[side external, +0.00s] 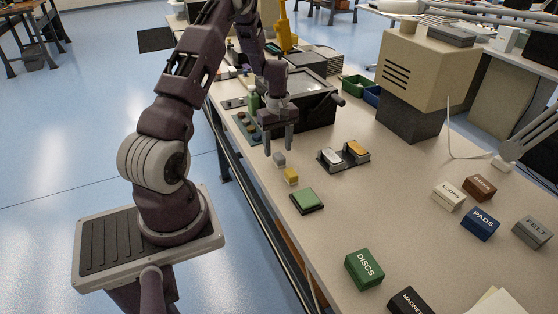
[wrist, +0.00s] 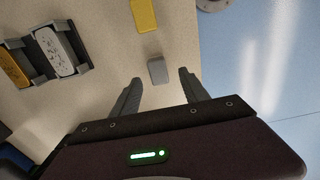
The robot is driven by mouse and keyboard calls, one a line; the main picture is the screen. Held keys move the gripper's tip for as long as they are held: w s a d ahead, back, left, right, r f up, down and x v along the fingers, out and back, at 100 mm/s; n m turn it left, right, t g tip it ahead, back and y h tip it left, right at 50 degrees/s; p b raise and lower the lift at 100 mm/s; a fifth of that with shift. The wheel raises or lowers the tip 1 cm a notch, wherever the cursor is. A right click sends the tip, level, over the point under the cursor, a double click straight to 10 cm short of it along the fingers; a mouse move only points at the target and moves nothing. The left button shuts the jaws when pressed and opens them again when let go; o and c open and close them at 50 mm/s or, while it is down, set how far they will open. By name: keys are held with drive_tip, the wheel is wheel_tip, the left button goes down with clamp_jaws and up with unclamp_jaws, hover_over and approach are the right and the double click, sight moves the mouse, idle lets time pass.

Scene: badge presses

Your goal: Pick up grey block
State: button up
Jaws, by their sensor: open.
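The small grey block (side external: 279,159) lies on the bench top just behind a yellow block (side external: 291,176) in the side view. In the wrist view the grey block (wrist: 158,71) sits just beyond my fingertips, roughly midway between them. The yellow block (wrist: 145,15) is farther out at the top edge there. My gripper (side external: 279,151) points down over the bench, fingers apart and empty.
A black holder (side external: 343,164) with a white and an orange piece stands right of the blocks. A green pad (side external: 307,200) lies nearer the front edge. A dark press box (side external: 310,100) stands behind. Labelled boxes, including the green DISCS box (side external: 365,269), stand farther right.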

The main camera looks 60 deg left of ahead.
sight(278, 155)
wheel_tip(278, 155, down, 4)
drive_tip(key=shift+w+a+f, duration=0.1)
clamp_jaws()
